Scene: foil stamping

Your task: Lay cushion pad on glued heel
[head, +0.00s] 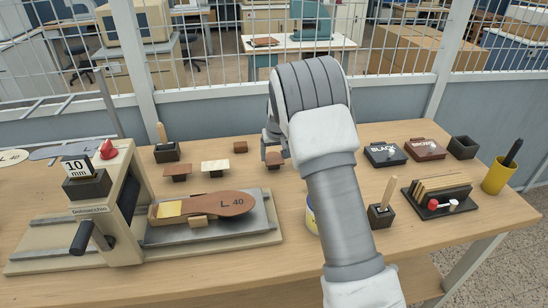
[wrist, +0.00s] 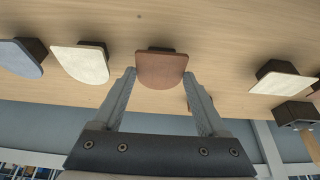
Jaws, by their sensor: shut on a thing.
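My gripper (wrist: 160,76) has its two fingers at either side of a brown, round-ended pad (wrist: 162,68) and is shut on it. A dark block shows behind the pad in the wrist view. The tan insole marked L 40 (head: 215,206) lies on the bed of the press at the left. Its heel end (head: 171,209) has a yellow patch at the left.
Other pads on stands are a cream one (head: 215,166), brown ones (head: 178,169) (head: 240,147), and cream and grey-blue ones (wrist: 80,65) (wrist: 20,60). The press head (head: 100,190) rises left of the insole. A brush pot (head: 381,215) and sample rack (head: 437,197) stand right of my arm.

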